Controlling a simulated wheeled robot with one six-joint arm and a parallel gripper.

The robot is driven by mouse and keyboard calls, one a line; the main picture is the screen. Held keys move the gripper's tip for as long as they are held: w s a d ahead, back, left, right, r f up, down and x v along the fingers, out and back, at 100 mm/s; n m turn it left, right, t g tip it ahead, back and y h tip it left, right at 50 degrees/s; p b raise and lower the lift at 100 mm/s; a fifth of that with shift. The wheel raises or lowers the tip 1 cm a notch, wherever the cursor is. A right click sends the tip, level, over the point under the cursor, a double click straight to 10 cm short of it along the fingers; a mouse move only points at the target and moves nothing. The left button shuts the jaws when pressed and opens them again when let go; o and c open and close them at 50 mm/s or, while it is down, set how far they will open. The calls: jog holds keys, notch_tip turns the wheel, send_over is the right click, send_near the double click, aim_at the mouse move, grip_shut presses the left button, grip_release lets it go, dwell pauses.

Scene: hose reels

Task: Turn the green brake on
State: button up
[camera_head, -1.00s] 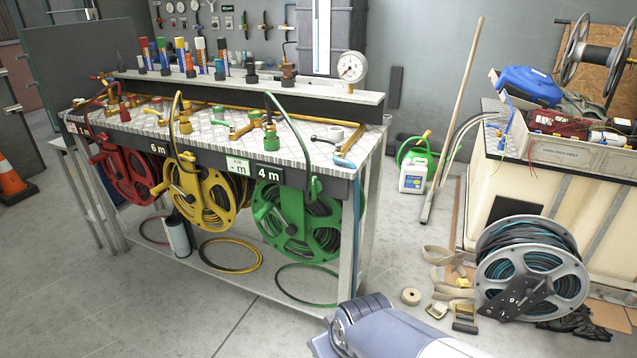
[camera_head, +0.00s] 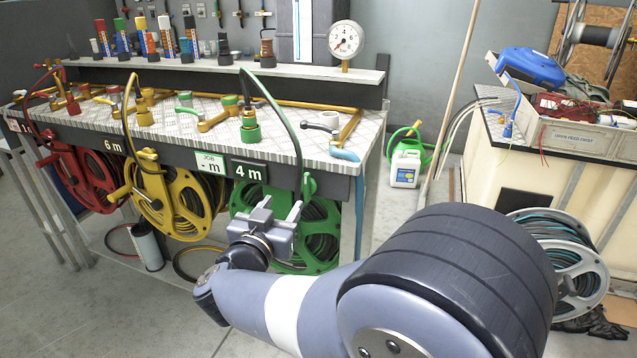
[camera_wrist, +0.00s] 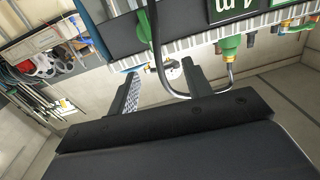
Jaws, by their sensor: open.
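The green hose reel (camera_head: 325,240) hangs under the bench below the black "4 m" sign (camera_head: 249,172). A green fitting (camera_head: 308,186) with a dark hose rising from it sits at the reel's upper right. I cannot tell which part is the brake. My gripper (camera_head: 281,212) is open and empty in front of the reel, hiding part of its face. In the wrist view its two fingers (camera_wrist: 160,82) stand apart, with a dark hose (camera_wrist: 154,45) between them and the sign (camera_wrist: 232,10) upside down beyond. A green tap fitting (camera_wrist: 229,46) shows past the right finger.
The yellow reel (camera_head: 172,212) and red reel (camera_head: 92,180) hang to the left. The bench top (camera_head: 200,135) carries brass pipes and valves. A blue-handled lever (camera_head: 344,154) juts over its right corner. A grey reel (camera_head: 590,265) stands at right. The left foreground floor is clear.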

aim_at(306, 181)
jog(key=shift+m+g+h, duration=0.3)
jog(key=shift+m+h, duration=0.1)
jog(key=shift+h, duration=0.3)
jog(key=b+x, duration=0.2)
jog(key=x, duration=0.9)
jog(key=shift+s+d+f+b, duration=0.15)
jog(key=shift+d+f+b, duration=0.05)
jog(key=shift+b, duration=0.1)
jog(key=shift+c, duration=0.4)
jog(key=c, duration=0.8)
